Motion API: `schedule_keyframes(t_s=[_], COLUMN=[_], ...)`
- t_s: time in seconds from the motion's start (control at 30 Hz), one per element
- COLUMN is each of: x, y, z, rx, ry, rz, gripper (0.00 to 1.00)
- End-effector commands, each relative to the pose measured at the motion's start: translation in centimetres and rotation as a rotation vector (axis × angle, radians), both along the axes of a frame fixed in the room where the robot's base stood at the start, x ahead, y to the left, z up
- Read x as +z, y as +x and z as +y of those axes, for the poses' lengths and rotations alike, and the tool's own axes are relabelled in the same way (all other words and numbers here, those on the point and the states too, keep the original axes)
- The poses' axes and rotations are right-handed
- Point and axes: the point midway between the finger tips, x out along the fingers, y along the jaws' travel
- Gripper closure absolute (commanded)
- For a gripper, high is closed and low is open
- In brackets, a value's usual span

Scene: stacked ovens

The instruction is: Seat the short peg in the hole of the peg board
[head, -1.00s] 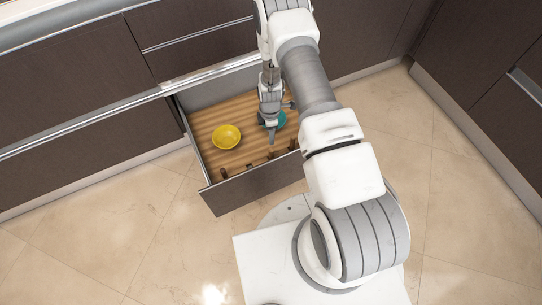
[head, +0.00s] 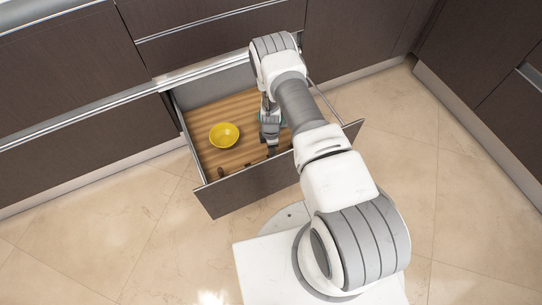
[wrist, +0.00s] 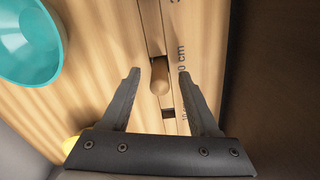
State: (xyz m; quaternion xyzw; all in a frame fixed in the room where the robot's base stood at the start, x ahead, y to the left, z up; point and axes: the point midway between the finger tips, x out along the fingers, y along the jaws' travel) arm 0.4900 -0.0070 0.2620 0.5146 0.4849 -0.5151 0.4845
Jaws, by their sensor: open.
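In the wrist view a round wooden peg (wrist: 159,78) sits between the two fingers of my gripper (wrist: 159,74), with a gap on each side. My gripper is open and not touching it. The peg is on or in a pale wooden peg board (wrist: 178,20) with printed cm marks. The board has a dark slot behind the peg and a small dark square hole (wrist: 168,113) nearer the palm. I cannot tell how deep the peg sits. In the head view my gripper (head: 270,143) is low inside the drawer, hiding most of the board.
The open drawer (head: 247,190) has a wooden floor. A yellow bowl (head: 224,135) stands in it left of my gripper. A teal bowl (wrist: 28,42) is at the upper left in the wrist view. A dark drawer wall (wrist: 270,70) rises close on the right there.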

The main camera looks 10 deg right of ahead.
Motion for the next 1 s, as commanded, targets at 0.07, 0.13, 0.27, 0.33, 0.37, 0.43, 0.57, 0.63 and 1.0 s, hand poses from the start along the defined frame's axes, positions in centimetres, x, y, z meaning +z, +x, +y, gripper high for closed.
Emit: schedule_keyframes(t_s=[0.07,0.13,0.27,0.33,0.37,0.43,0.57,0.63,1.0], x=[-0.67,-0.72,-0.64,-0.64,-0.64,-0.63,-0.63,-0.63,-0.56], y=[0.03,0.06,0.06,0.05,0.05,0.04,0.04,0.04,0.05], z=[-0.01,-0.01,0.0,0.0,0.0,0.0,0.0,0.0,0.0], rx=[-0.001,-0.002,-0.001,-0.001,-0.001,-0.001,-0.001,-0.001,-0.001], ry=[0.0,0.0,0.0,0.0,0.0,0.0,0.0,0.0,0.0], rz=[-0.001,-0.001,-0.001,-0.001,-0.001,-0.001,-0.001,-0.001,-0.001], gripper=[0.39,0.39,0.39,0.42,0.47,0.6,0.83,0.96,1.0])
